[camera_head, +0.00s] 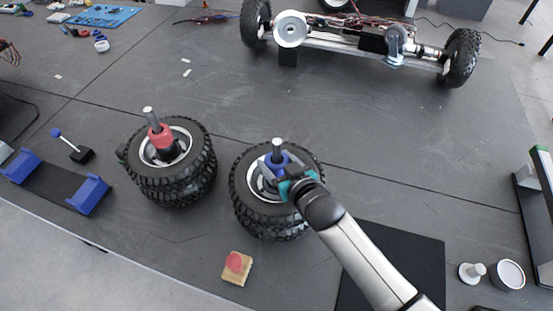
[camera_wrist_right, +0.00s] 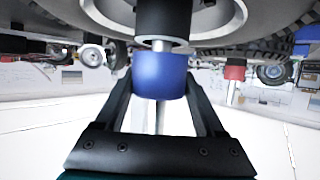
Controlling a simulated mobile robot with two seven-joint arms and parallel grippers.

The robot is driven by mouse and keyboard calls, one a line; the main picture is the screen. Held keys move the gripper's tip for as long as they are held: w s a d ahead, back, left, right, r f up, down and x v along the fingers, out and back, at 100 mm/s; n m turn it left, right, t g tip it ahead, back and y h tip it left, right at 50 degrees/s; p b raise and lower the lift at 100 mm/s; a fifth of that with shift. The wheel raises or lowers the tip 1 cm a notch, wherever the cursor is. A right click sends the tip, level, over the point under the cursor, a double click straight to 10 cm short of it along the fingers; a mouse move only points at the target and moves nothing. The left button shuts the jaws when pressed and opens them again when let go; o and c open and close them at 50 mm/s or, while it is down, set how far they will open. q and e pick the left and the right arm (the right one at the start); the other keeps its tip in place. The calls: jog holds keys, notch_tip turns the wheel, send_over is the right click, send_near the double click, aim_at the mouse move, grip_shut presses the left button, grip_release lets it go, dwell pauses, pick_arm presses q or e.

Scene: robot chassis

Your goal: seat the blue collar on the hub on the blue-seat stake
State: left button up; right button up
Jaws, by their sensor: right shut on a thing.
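The blue collar (camera_head: 276,159) is around the metal stake (camera_head: 277,145) that rises from the right-hand tyre stack (camera_head: 275,205). My right gripper (camera_head: 283,172) is shut on it from the front right. In the wrist view, which looks upside down, the blue collar (camera_wrist_right: 160,75) sits between the fingers (camera_wrist_right: 160,88). A short bare piece of silver stake (camera_wrist_right: 161,44) shows between the collar and the black hub (camera_wrist_right: 163,18), so they are apart. The collar looks about level with the stake. My left gripper is not in view.
Another tyre stack (camera_head: 172,180) with a red collar (camera_head: 161,137) on its stake stands to the left. A red button on a wooden block (camera_head: 237,268) lies in front. A blue-ended cradle (camera_head: 88,194) is at the left. A wheeled chassis (camera_head: 350,40) is at the back.

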jog(key=shift+s+f+b, duration=0.1)
jog(key=shift+f+b, duration=0.35)
jog(key=shift+f, duration=0.4)
dwell(0.6)
jog(key=o, duration=1.4)
jog(key=p+v, duration=0.1)
jog(key=v, duration=1.4)
jog(key=shift+p, duration=0.3)
